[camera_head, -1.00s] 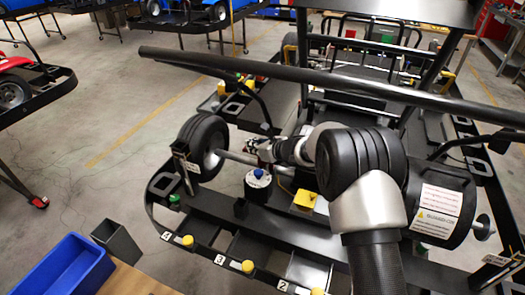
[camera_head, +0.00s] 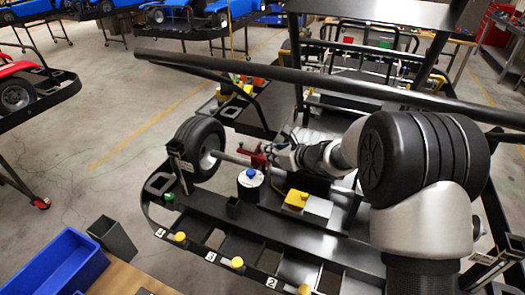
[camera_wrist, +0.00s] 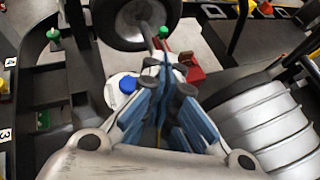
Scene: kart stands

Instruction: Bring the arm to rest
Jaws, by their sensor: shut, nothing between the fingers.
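My arm reaches out over the black kart frame from the right side of the head view. My gripper (camera_head: 276,155) is low over the frame, right of the axle of a black wheel (camera_head: 202,146) and just beside a red bracket (camera_head: 258,158). In the wrist view its blue fingers (camera_wrist: 165,66) are together and empty. The red bracket (camera_wrist: 183,70) lies close to the right of the fingertips there. I cannot tell whether they touch.
A white canister with a blue cap (camera_head: 251,183) stands near the gripper. A yellow block (camera_head: 296,199) is in front. A long black bar (camera_head: 330,82) crosses above the kart. A blue bin (camera_head: 55,265) is at lower left. Open floor (camera_head: 110,170) lies left.

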